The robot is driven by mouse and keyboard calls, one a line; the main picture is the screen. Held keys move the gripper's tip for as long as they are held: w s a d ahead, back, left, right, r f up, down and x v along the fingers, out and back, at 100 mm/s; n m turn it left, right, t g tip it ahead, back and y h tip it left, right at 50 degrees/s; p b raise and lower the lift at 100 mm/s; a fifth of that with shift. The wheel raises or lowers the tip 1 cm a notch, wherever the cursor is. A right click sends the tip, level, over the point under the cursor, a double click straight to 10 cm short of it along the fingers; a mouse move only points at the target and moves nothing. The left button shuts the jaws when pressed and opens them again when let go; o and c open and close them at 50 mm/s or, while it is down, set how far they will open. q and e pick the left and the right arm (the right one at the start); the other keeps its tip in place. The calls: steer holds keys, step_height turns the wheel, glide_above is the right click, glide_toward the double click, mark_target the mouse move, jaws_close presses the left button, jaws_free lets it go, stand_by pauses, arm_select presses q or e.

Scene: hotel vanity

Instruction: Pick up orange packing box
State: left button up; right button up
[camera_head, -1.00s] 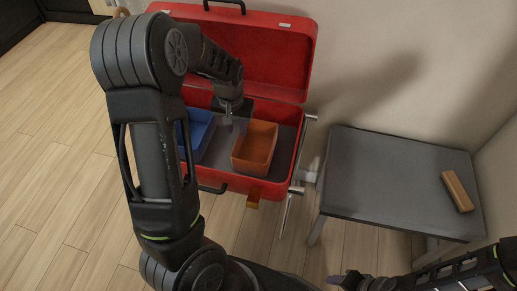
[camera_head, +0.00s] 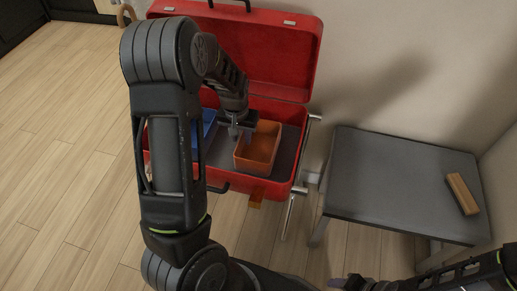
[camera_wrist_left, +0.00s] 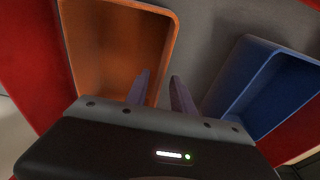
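The orange packing box (camera_head: 257,148) is an open-topped box inside the open red suitcase (camera_head: 228,180), right of the blue box (camera_head: 208,120). My left gripper (camera_head: 236,134) is above the suitcase at the left rim of the orange box. In the left wrist view the orange box (camera_wrist_left: 118,48) is at upper left, and the blue box (camera_wrist_left: 270,85) is at right. One finger overlaps the orange box's rim in that view; contact cannot be told. My right gripper (camera_head: 350,282) is at the bottom edge, its fingers unclear.
A grey table (camera_head: 395,185) stands right of the suitcase, with a wooden block (camera_head: 462,194) at its right side. The suitcase lid (camera_head: 262,50) stands open at the back, near the wall. Wooden floor (camera_head: 75,150) is clear at left.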

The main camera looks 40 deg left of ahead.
arm_select(q)
steer(key=f, duration=0.2)
steer(key=shift+w+f, duration=0.2)
steer(key=shift+f, duration=0.15)
steer(key=shift+c, duration=0.2)
jaws_close()
stand_by(1.4)
